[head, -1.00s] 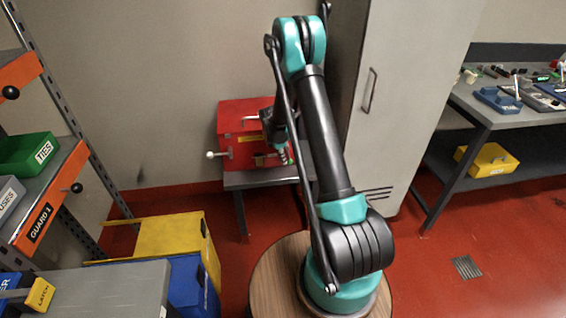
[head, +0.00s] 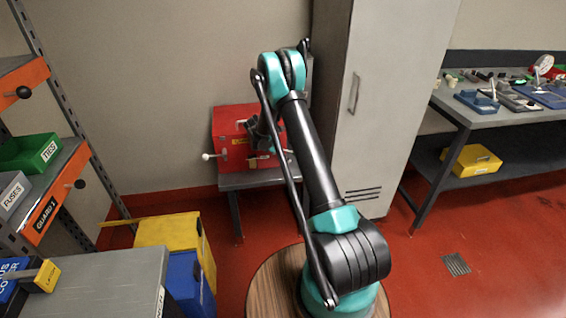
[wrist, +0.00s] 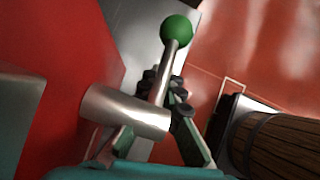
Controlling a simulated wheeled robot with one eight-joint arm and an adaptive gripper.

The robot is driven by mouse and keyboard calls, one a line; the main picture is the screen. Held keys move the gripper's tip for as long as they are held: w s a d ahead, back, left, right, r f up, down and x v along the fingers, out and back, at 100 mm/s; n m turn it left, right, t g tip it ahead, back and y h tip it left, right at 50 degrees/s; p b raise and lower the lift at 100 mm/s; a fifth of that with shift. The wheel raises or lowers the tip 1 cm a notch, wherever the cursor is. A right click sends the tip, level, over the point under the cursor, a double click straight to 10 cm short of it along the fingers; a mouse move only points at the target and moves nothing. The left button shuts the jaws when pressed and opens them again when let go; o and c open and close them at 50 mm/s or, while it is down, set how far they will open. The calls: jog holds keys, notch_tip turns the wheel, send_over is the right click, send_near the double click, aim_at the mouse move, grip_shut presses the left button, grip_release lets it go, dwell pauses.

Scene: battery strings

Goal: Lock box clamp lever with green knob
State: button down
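The red box (head: 230,124) stands on a small grey stand behind my arm. In the wrist view its red side (wrist: 60,50) fills the left. The clamp lever's green knob (wrist: 177,28) tops a slanting metal stem (wrist: 166,62). A thick silver cylinder (wrist: 125,110) juts out in front, partly covering my left finger. My gripper (wrist: 165,85) has its black-padded fingertips close on both sides of the stem, below the knob, and looks shut on it.
A white-knobbed handle (head: 207,156) sticks out left of the box. A tall grey cabinet (head: 385,90) stands close on the right. A yellow bin (head: 170,232) and shelving are at left. A workbench (head: 500,118) is at far right. Red floor lies open between.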

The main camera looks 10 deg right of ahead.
jog(key=shift+s+d+r, duration=0.1)
jog(key=shift+d+r, duration=1.1)
jog(key=shift+d, duration=0.2)
jog(key=shift+r, duration=0.15)
jog(key=v, duration=1.2)
